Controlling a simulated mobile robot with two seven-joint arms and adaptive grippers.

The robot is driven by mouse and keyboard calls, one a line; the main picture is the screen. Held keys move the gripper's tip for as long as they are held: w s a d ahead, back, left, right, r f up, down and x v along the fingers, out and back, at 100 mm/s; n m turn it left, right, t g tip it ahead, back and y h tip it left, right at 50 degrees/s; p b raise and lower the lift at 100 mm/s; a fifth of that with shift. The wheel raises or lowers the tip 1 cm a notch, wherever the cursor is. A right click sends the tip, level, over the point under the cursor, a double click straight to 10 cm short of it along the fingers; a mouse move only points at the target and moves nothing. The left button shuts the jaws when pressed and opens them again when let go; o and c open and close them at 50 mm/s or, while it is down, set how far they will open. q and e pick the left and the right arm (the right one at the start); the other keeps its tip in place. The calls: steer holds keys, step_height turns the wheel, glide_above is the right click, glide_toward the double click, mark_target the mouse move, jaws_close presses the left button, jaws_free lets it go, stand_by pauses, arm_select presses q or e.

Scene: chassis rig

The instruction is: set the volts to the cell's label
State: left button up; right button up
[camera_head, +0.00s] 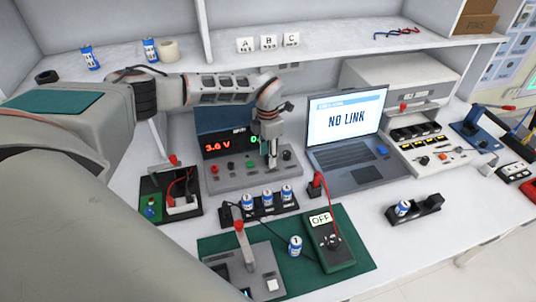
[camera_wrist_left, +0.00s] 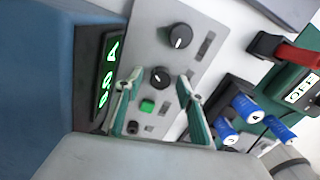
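The grey power supply (camera_head: 225,182) stands mid-bench. Its red display (camera_head: 217,145) reads 3.6 V; my gripper partly covers the green display beside it. My left gripper (camera_head: 271,163) is in front of the panel. In the left wrist view its fingers (camera_wrist_left: 157,82) are open, on either side of a dark knob (camera_wrist_left: 160,75); contact cannot be told. A second knob (camera_wrist_left: 180,36) is outside the fingers. Blue-and-white cells stand in a black rack (camera_head: 262,209), and one cell (camera_head: 295,246) is on the green mat (camera_head: 357,252). My right gripper is out of view.
A laptop (camera_head: 364,178) shows NO LINK. A green meter (camera_head: 335,257) reading OFF and a lever device (camera_head: 268,262) are on the mat. A black holder (camera_head: 430,205) carries a cell. A red-handled box (camera_head: 155,205) stands left of the supply. Bare bench lies at front right.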

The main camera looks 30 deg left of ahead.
arm_select(q)
step_height(320, 180, up, 12)
stand_by(0.6)
stand_by(0.5)
